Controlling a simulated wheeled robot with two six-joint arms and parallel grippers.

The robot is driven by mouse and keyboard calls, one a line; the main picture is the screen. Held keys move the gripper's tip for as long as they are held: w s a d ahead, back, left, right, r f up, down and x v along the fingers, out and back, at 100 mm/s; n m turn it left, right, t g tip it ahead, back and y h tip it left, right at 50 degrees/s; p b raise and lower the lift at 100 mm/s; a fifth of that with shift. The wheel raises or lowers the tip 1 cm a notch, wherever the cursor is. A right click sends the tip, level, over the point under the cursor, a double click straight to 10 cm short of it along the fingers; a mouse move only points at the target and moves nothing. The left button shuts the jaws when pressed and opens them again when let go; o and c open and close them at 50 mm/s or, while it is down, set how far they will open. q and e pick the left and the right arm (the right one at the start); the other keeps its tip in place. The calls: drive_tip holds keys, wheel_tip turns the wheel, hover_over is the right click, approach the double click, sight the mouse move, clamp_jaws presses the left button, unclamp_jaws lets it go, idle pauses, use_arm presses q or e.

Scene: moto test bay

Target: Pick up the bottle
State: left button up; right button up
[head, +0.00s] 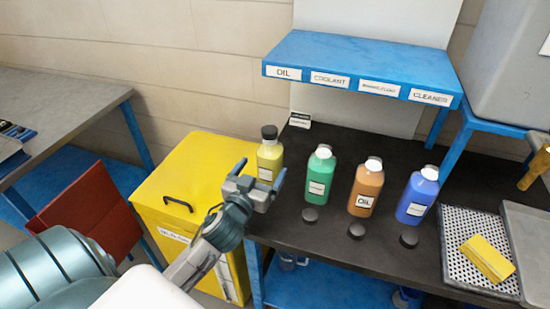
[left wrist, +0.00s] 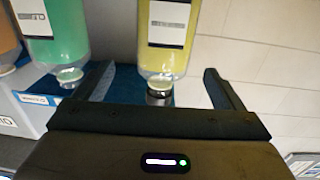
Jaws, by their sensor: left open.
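A yellow bottle (head: 270,150) with a black cap stands upright at the left end of the dark bench. My left gripper (head: 260,170) is open and empty just in front of it, and its fingers hide part of the bottle's lower body. In the left wrist view, which looks upside down, the yellow bottle (left wrist: 168,40) lies between and beyond the open fingers of the left gripper (left wrist: 158,70). I cannot tell whether they touch. A green bottle (head: 319,178), an orange one labelled OIL (head: 365,190) and a blue one (head: 417,197) stand to the right. My right gripper is not in view.
Black round discs (head: 356,226) lie before the other bottles. A blue shelf (head: 360,62) with labels overhangs behind. A yellow cabinet (head: 180,180) stands left of the bench (head: 330,245). A perforated tray (head: 465,225) with a yellow block (head: 487,258) is at the right.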

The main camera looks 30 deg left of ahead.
sight(266, 161)
use_arm(q)
drive_tip(key=w, duration=0.2)
drive_tip(key=w+p, duration=0.1)
drive_tip(key=shift+a+r, duration=0.4)
drive_tip(key=shift+w+f, duration=0.15)
drive_tip(key=shift+w, duration=0.15)
drive_tip(key=w+p, duration=0.1)
drive_tip(key=w, duration=0.1)
drive_tip(key=w+a+p, duration=0.1)
drive_tip(key=w+p, duration=0.1)
drive_tip(key=w, duration=0.1)
drive_tip(key=shift+a, duration=0.15)
drive_tip(key=shift+w+f, duration=0.15)
drive_tip(key=c, duration=1.5)
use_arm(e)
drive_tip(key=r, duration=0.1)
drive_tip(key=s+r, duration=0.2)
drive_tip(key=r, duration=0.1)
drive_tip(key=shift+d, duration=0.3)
